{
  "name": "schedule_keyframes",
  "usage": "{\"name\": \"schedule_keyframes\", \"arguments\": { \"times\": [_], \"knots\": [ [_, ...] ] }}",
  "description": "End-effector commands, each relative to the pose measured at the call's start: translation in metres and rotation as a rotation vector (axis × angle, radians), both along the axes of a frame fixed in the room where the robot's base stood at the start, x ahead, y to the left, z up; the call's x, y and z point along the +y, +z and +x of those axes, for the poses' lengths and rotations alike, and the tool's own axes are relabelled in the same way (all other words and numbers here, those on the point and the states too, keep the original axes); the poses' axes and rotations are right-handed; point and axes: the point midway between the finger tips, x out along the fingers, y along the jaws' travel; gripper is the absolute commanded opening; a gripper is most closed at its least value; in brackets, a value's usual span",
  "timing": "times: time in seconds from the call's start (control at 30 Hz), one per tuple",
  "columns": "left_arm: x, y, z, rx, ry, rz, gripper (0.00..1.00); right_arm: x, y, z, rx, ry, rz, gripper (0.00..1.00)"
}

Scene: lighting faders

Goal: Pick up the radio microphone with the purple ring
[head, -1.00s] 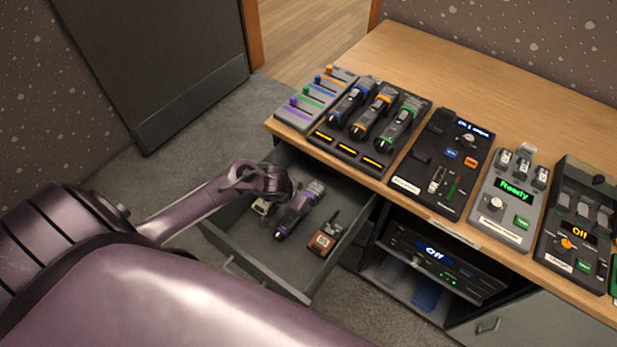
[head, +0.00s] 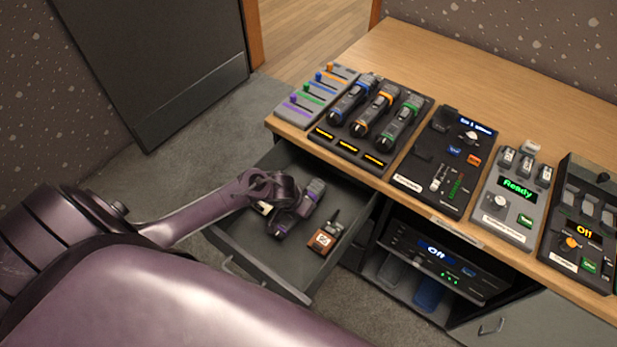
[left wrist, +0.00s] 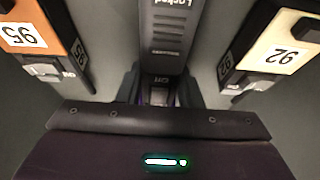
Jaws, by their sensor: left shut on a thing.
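The microphone with the purple ring (head: 312,194) lies in the open drawer below the desk. My left gripper (head: 288,205) reaches down into the drawer and is shut on this microphone, which partly hides behind the fingers. In the left wrist view the microphone's dark grey body (left wrist: 166,40) runs up from the gripper, with "Locked" and "Off" lettering. It appears still down in the drawer. My right gripper is in neither view.
An orange-brown pack (head: 322,241) marked 95 and a cream pack (left wrist: 283,40) marked 92 lie on either side of the microphone. The drawer walls (head: 262,272) surround them. A rack (head: 346,140) holds blue, orange and green microphones above.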

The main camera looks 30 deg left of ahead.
Motion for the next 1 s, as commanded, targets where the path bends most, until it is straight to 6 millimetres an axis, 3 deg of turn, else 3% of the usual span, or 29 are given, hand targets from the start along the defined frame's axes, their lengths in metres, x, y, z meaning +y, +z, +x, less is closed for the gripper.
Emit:
{"name": "schedule_keyframes", "arguments": {
  "times": [0.1,0.37,0.57,1.0],
  "knots": [
    [0.0,0.001,0.001,-0.002,0.0,0.0,0.0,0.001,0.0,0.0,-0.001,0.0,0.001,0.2],
    [0.0,0.003,0.001,-0.003,0.0,0.0,0.0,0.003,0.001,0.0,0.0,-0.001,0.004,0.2],
    [0.0,0.016,0.001,-0.003,0.0,0.0,0.0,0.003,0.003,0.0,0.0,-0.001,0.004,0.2],
    [0.003,0.014,-0.041,-0.001,0.0,0.0,0.0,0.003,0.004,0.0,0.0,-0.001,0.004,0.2]
  ]
}}
